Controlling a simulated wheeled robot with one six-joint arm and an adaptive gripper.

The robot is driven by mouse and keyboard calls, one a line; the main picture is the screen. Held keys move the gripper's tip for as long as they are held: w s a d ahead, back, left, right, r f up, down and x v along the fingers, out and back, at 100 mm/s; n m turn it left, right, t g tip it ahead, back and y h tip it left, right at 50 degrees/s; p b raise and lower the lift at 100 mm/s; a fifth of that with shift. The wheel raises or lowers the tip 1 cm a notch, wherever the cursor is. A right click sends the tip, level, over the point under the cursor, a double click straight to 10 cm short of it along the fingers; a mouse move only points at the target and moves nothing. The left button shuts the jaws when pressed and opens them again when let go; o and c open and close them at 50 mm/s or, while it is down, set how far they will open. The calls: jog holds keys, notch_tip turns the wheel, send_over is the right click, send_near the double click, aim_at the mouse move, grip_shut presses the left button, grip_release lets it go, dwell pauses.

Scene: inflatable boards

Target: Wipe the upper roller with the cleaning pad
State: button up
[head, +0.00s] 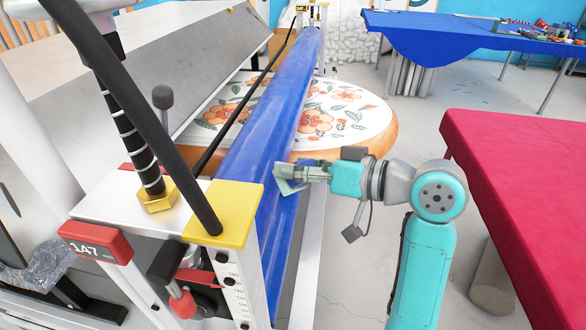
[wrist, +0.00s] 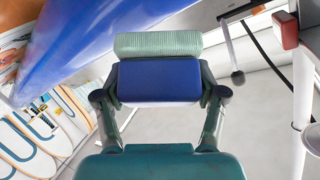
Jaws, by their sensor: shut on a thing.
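The upper roller (head: 268,120) is a long, glossy blue cylinder running from the near machine end to the back in the head view. In the wrist view the blue roller (wrist: 100,35) crosses the upper left. My gripper (head: 305,172) is at the roller's right side, near its front end. It is shut on the cleaning pad (head: 287,182), which has a blue block and a pale green ribbed face. In the wrist view the pad's blue block (wrist: 159,80) sits between both fingers, with the green face beyond it. The pad is close to the roller; I cannot tell whether they touch.
The machine's near end has a yellow bracket (head: 220,208) and a red handle (head: 182,304). A board with a flower print (head: 340,112) lies under the roller. A red-covered table (head: 525,170) stands at right, a blue-covered table (head: 450,35) behind. Grey floor lies between.

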aim_at(311, 165)
jog(key=shift+d+r, duration=0.1)
jog(key=shift+s+d+r, duration=0.15)
jog(key=shift+d+r, duration=0.75)
jog(key=shift+d, duration=0.15)
